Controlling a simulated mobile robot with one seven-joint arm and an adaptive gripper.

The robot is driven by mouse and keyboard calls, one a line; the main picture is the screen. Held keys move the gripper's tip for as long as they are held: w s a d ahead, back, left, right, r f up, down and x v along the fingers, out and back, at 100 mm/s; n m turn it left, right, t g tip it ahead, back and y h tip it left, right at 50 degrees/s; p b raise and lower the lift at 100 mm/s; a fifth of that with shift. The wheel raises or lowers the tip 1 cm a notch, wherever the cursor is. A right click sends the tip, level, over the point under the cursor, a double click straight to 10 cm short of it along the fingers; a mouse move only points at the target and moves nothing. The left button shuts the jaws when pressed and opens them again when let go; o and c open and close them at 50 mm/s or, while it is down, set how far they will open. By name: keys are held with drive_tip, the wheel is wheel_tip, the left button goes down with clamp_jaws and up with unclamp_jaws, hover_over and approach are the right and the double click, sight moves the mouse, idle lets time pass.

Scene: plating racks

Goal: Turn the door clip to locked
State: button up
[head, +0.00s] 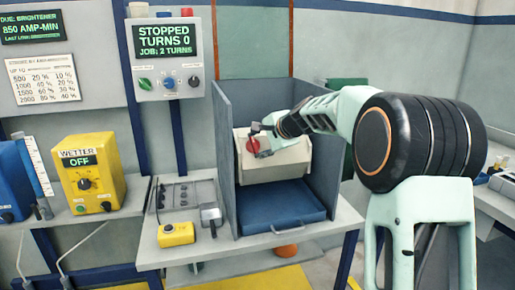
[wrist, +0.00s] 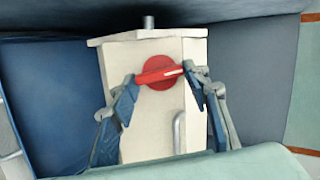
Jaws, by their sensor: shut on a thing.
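The door clip is a red disc with a raised bar on the front of a cream box (wrist: 150,128). In the wrist view the clip (wrist: 160,84) sits in the upper middle of the box, its bar lying nearly level with the right end slightly higher. A pale mark shows near the bar's right end. My gripper (wrist: 166,79) has one finger at each end of the bar and is shut on it. In the head view my gripper (head: 258,141) reaches in from the right and partly covers the red clip (head: 253,146).
The box stands tilted between blue side walls (head: 226,145), above a blue tray (head: 275,205). A grey handle (wrist: 179,133) sits below the clip. A panel (head: 165,55) reads "STOPPED, TURNS 0, JOB: 2 TURNS". A yellow wetter unit (head: 88,172) reads OFF.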

drive_tip(key=shift+f+m+b, duration=0.1)
drive_tip(key=shift+m+b, duration=0.4)
drive_tip(key=shift+m, duration=0.5)
drive_tip(key=o, duration=1.2)
drive_tip(key=shift+c, duration=0.2)
drive_tip(key=shift+s, duration=0.1)
drive_tip(key=v, duration=1.2)
drive_tip(key=shift+s+f, duration=0.1)
drive_tip(key=shift+f, duration=0.05)
drive_tip(key=shift+d, duration=0.1)
